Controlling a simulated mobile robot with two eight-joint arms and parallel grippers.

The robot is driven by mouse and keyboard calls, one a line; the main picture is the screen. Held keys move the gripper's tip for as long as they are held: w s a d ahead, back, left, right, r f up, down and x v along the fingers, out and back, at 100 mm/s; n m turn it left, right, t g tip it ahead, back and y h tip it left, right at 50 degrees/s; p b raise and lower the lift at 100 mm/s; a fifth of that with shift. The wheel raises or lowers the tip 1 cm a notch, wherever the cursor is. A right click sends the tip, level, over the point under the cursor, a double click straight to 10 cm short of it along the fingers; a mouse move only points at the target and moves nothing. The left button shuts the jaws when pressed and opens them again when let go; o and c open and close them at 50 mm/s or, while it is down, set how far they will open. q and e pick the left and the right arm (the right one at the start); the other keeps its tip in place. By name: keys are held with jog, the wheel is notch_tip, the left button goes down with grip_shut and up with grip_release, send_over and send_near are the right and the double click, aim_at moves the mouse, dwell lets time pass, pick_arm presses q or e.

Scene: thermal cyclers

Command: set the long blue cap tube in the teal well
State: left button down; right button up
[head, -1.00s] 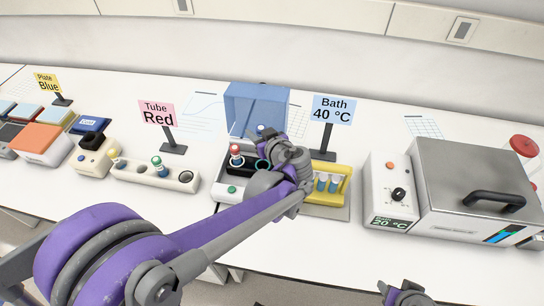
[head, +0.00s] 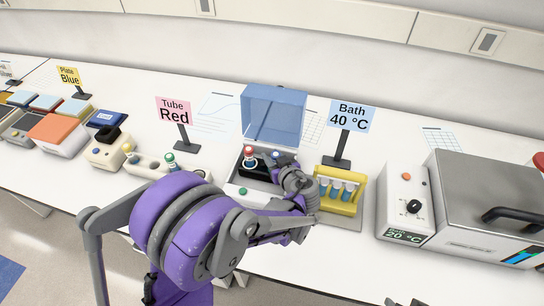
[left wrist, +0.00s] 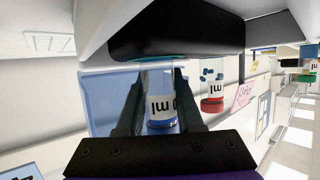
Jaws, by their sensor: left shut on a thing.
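The blue cap tube (left wrist: 160,104) is clear with a printed label, and its blue cap (left wrist: 161,126) shows low in the left wrist view, where the scene appears upside down. My left gripper (left wrist: 157,82) is shut on this tube, one finger on each side. The tube's far end meets a teal-ringed opening, the teal well (left wrist: 160,60), in the dark block; how deep it sits I cannot tell. In the head view my left gripper (head: 287,172) is over the right part of the black block (head: 257,173) and hides the well. My right gripper (head: 405,302) barely shows at the bottom edge.
A red-capped tube (head: 249,154) stands in the same block, left of my gripper. A clear blue lid (head: 273,112) stands behind. A yellow rack (head: 340,204) with several blue-capped tubes is close on the right, before the Bath sign (head: 350,117). A steel bath (head: 470,200) is farther right.

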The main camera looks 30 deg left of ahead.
pick_arm(q)
jog(key=shift+f, duration=0.1)
jog(key=c, duration=0.5)
grip_release()
jog(key=shift+c, duration=0.2)
jog(key=v, duration=1.2)
jog(key=s+f+m+g+h, duration=0.1)
jog(key=s+m+h, duration=0.2)
jog(key=s, duration=0.2)
jog(key=s+f+m+g+h, duration=0.1)
jog(key=s+m+h, duration=0.2)
jog(key=s, duration=0.3)
jog(key=s+f+m+g+h, duration=0.1)
jog(key=s+m+h, duration=0.2)
jog(key=s, duration=0.3)
jog(key=shift+d+f+m+g+h+p, duration=0.25)
jog(key=shift+d+m+g+h+p, duration=0.05)
jog(key=shift+h, duration=0.3)
jog(key=shift+s+d+r+m+h, duration=0.1)
jog(key=shift+s+d+m+h, duration=0.15)
jog(key=shift+d+m, duration=0.2)
